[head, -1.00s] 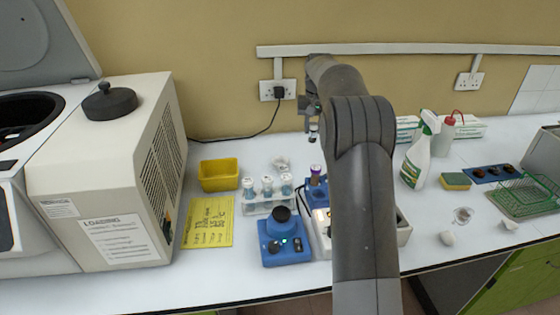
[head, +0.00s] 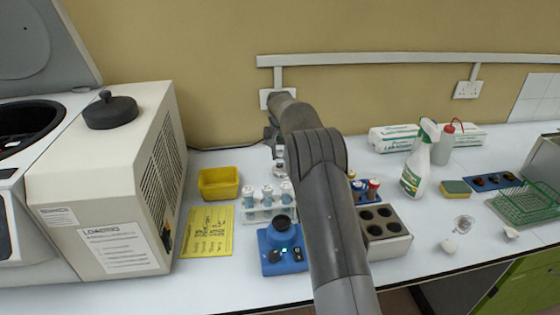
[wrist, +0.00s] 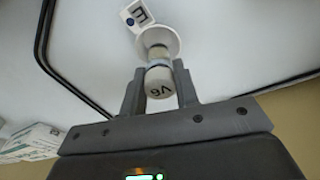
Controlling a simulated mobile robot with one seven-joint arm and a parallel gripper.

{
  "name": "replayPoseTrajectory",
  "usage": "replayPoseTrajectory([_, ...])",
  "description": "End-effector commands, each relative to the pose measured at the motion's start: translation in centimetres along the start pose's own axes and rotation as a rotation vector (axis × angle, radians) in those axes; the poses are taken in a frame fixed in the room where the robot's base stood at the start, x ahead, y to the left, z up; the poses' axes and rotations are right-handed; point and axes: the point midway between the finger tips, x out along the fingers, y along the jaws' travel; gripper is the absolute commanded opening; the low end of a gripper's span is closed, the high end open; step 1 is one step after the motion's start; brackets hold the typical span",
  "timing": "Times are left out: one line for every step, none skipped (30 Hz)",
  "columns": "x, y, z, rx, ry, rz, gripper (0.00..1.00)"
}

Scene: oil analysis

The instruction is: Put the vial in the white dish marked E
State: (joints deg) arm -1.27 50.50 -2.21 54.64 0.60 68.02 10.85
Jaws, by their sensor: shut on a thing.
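A vial with a white cap (wrist: 159,86) is between the two fingers of my gripper (wrist: 160,92) in the wrist view, cap towards the camera. My gripper is shut on it. The white dish (wrist: 172,40) lies just beyond the vial's lower end, with a tag marked E (wrist: 138,14) beside it. The vial's lower end overlaps the dish in this view; I cannot tell whether it touches. In the head view my gripper (head: 278,150) is low over the back of the bench, behind the vial rack, with the vial below it; the dish is hard to make out there.
A rack of white-capped vials (head: 268,205) stands in front of my gripper, with a yellow bin (head: 219,183) to its left. A blue mixer (head: 283,250) and a block with round wells (head: 388,228) stand nearer. A spray bottle (head: 417,165) stands to the right. A black cable runs along the back.

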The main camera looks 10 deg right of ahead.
Motion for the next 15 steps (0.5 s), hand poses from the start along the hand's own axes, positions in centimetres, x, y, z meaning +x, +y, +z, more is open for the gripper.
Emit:
replayPoseTrajectory([0.9,0.0,0.2,0.0,-0.004,0.001,0.05])
replayPoseTrajectory([1.3,0.0,0.3,0.0,-0.005,0.001,0.05])
replayPoseTrajectory([1.9,0.0,0.3,0.0,-0.003,0.0,0.05])
replayPoseTrajectory([2.3,0.0,0.4,0.0,-0.003,0.0,0.05])
replayPoseTrajectory([2.6,0.0,0.4,0.0,-0.003,0.0,0.05])
replayPoseTrajectory([2.8,0.0,0.4,0.0,-0.002,0.0,0.05])
replayPoseTrajectory([2.9,0.0,0.4,0.0,-0.001,0.0,0.05])
replayPoseTrajectory([2.9,0.0,0.4,0.0,-0.001,0.0,0.05])
replayPoseTrajectory([2.9,0.0,0.4,0.0,0.0,0.0,0.05])
replayPoseTrajectory([2.9,0.0,0.4,0.0,-0.001,0.0,0.05])
replayPoseTrajectory([2.9,0.0,0.4,0.0,-0.001,0.0,0.05])
replayPoseTrajectory([2.9,0.0,0.4,0.0,-0.001,0.0,0.05])
replayPoseTrajectory([2.9,0.0,0.4,-0.001,-0.001,0.0,0.05])
replayPoseTrajectory([2.9,0.0,0.4,-0.001,-0.001,0.0,0.05])
replayPoseTrajectory([3.0,0.0,0.4,-0.001,-0.001,0.0,0.05])
